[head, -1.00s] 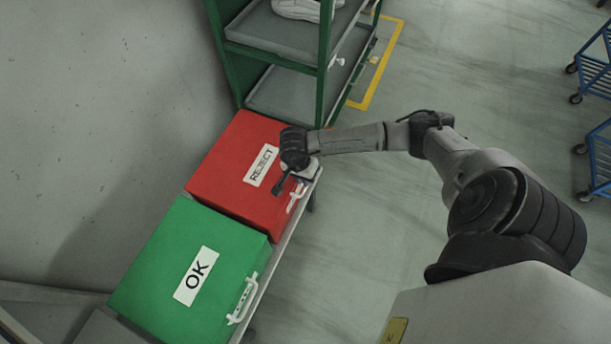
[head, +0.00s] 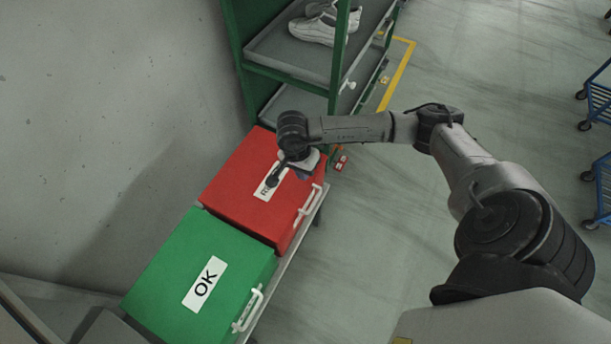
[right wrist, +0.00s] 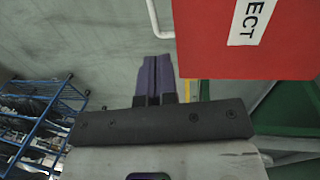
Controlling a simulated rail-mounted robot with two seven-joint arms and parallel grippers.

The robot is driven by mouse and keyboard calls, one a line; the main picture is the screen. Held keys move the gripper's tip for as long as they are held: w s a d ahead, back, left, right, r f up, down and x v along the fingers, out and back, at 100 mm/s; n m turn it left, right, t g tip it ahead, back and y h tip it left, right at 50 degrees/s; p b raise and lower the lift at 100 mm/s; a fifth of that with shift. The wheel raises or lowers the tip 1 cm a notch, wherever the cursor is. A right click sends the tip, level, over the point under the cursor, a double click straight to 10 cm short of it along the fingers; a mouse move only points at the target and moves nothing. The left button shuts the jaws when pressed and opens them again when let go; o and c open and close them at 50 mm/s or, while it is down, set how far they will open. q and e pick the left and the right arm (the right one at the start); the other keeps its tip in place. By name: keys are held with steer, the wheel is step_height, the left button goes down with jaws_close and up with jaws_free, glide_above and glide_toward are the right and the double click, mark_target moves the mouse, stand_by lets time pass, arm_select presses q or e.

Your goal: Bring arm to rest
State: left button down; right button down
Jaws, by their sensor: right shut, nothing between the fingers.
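My right arm reaches in from the right in the head view, and its gripper (head: 277,176) is over the red REJECT box (head: 240,190), hiding part of its label. In the right wrist view the two purple fingers (right wrist: 156,76) are together with nothing between them. The red box (right wrist: 245,60) also shows there, to the right of the fingers, with its white handle beside them. I cannot tell the exact height of the gripper above the lid. My left gripper is not in view.
A green OK box (head: 165,265) stands beside the red one on the same bench. A green rack (head: 300,65) with white shoes (head: 318,30) stands behind. Blue carts (head: 598,105) are at the far right. Open floor (head: 400,240) lies under my arm.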

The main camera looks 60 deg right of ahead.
steer(key=shift+r, duration=0.4)
